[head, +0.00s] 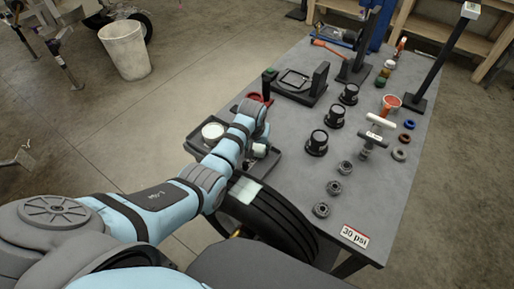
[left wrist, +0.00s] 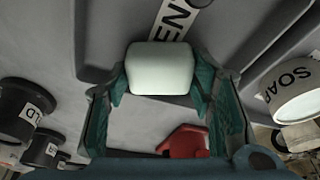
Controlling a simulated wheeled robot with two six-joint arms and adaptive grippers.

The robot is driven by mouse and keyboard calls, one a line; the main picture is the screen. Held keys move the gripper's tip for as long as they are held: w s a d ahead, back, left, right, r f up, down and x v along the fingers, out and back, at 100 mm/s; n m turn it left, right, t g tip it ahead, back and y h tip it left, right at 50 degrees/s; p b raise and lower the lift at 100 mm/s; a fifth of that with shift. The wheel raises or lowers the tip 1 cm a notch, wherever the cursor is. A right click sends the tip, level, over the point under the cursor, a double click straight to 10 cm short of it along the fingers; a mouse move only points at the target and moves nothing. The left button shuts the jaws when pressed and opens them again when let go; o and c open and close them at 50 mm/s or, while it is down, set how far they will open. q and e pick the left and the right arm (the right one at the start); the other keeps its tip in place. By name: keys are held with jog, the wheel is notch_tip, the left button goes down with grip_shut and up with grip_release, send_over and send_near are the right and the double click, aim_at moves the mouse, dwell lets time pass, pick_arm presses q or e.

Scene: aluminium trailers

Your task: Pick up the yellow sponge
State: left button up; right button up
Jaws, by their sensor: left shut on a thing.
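My left gripper (left wrist: 160,90) shows teal fingers on both sides of a pale, whitish block (left wrist: 160,68) with rounded edges. The fingers are shut on it. No clearly yellow sponge shows; the block looks off-white here. In the head view my left gripper (head: 257,150) reaches down over the dark grey tray (head: 190,147) at the table's left edge, and the pale block is mostly hidden by the arm. I cannot tell whether the block touches the tray. My right gripper is not in view.
A white round container marked SOAP (left wrist: 300,98) stands in the tray. A red object (left wrist: 185,142) lies nearby. Black cups (head: 317,143), metal rings (head: 345,167) and a 30 psi sign (head: 354,236) stand on the grey table (head: 392,190). A tyre (head: 280,215) is at the near edge.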

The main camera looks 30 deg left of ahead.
aim_at(257, 148)
pick_arm(q)
notch_tip(257, 148, up, 20)
jog(key=p, duration=0.2)
jog(key=shift+o, duration=0.8)
jog(key=shift+c, duration=1.4)
jog(key=shift+f, duration=0.1)
